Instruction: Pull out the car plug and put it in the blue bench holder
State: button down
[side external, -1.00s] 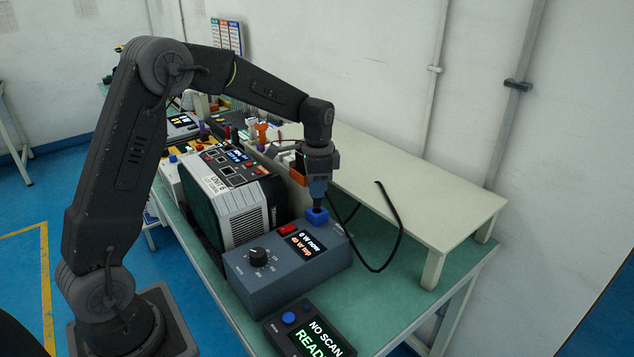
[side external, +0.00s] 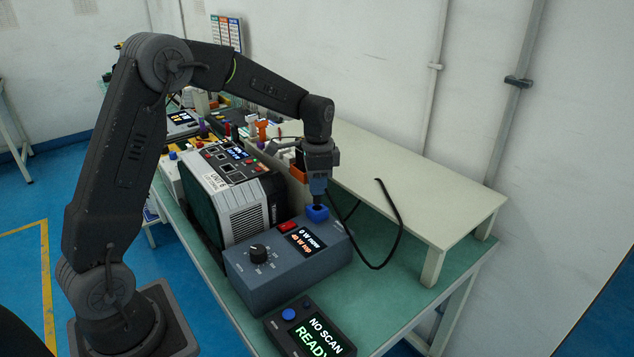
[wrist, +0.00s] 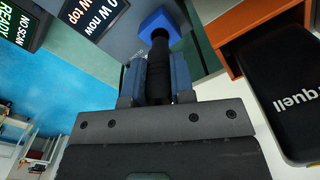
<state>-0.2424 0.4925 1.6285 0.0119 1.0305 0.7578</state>
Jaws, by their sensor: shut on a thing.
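My gripper (side external: 318,190) points down and is shut on the black car plug (wrist: 159,72), a dark cylinder between its blue fingers in the wrist view. A small blue block (side external: 317,213), which looks like the blue bench holder, sits directly under the plug at the back right end of a grey meter box. It also shows in the wrist view (wrist: 154,22). The plug's lower end meets or enters the top of the block. I cannot tell how deep it is. A black cable (side external: 397,225) loops out to the right of my gripper.
The grey meter box (side external: 270,277) has a dial, a red switch and a display. A scanner (side external: 312,330) reading "READY" lies in front. A ribbed grey unit (side external: 240,205) stands left. A raised beige shelf (side external: 420,180) stands right. Green bench (side external: 400,300) is free at the right front.

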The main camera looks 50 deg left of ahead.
jog(key=shift+f, duration=1.8)
dwell(0.6)
jog(key=c, duration=0.9)
grip_release()
notch_tip(320, 180, up, 14)
jog(key=shift+w+d+f, duration=0.1)
jog(key=shift+f, duration=0.1)
jog(key=s+d+r+n+t, duration=0.1)
jog(key=s+d+r+t, duration=0.1)
jog(key=s+d+r, duration=0.3)
jog(key=s+d+r+n+t, duration=0.1)
jog(key=s+d+n, duration=0.1)
jog(key=s, duration=0.6)
jog(key=s+d+f+n+t, duration=0.1)
jog(key=s, duration=0.3)
jog(key=s+d+f+n+t, duration=0.1)
jog(key=s, duration=0.3)
jog(key=s+d+f+n, duration=0.1)
jog(key=s+d+f, duration=0.1)
jog(key=s, duration=0.2)
jog(key=shift+s+d+t, duration=0.1)
jog(key=shift+s+t, duration=0.3)
